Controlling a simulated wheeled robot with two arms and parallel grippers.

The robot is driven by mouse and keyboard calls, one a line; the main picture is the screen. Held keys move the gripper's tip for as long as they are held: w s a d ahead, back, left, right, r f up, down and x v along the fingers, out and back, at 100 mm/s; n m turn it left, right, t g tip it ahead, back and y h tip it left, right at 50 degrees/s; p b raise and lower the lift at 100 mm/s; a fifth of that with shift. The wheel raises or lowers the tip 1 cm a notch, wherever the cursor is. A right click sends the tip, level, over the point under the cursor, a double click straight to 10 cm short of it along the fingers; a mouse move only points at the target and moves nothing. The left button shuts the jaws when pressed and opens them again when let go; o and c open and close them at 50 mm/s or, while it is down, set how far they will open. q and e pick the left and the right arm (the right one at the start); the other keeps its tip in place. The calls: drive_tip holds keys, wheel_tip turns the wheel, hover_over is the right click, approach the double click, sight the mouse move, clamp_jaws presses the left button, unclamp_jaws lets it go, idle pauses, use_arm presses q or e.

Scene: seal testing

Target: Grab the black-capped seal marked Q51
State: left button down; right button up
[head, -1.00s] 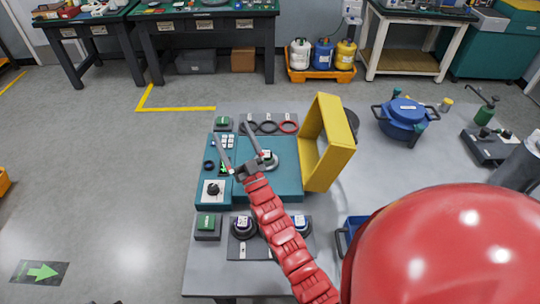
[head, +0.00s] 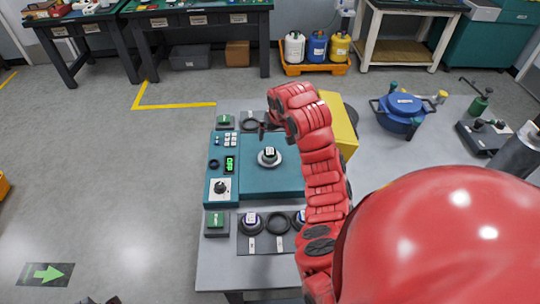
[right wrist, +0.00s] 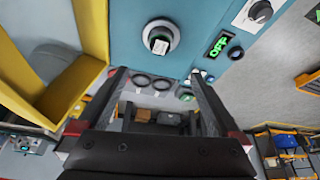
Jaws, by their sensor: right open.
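A black-capped piece with a pale label (head: 269,154) stands on a round pale seat on the teal test device (head: 284,181); it also shows in the right wrist view (right wrist: 159,41). Two similar dark-capped pieces, one on the left (head: 250,220) and one partly hidden by my arm on the right (head: 299,217), sit in the dark front rack (head: 262,245). I cannot read Q51 on any label. My right gripper (head: 263,128) is behind the device's middle, mostly hidden by its wrist. In the right wrist view it (right wrist: 157,95) is open and empty. My left gripper is out of view.
A yellow open cover (head: 341,122) stands at the device's right, partly behind my right arm. A black ring (head: 278,222) lies in the front rack and another ring (head: 250,125) in the back rack. A blue pot (head: 402,105) stands to the right.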

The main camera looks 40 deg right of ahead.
drive_tip(key=b, duration=0.4)
approach(270, 151)
drive_tip(key=p+x, duration=0.2)
drive_tip(key=x, duration=0.1)
drive_tip(key=shift+f+p, duration=0.25)
drive_tip(key=shift+p, duration=0.05)
drive_tip(key=shift+x, duration=0.85)
drive_tip(key=shift+p+x, duration=0.85)
drive_tip(key=shift+p, duration=0.2)
drive_tip(key=shift+p+x, duration=0.55)
drive_tip(key=shift+x, duration=1.2)
clamp_jaws()
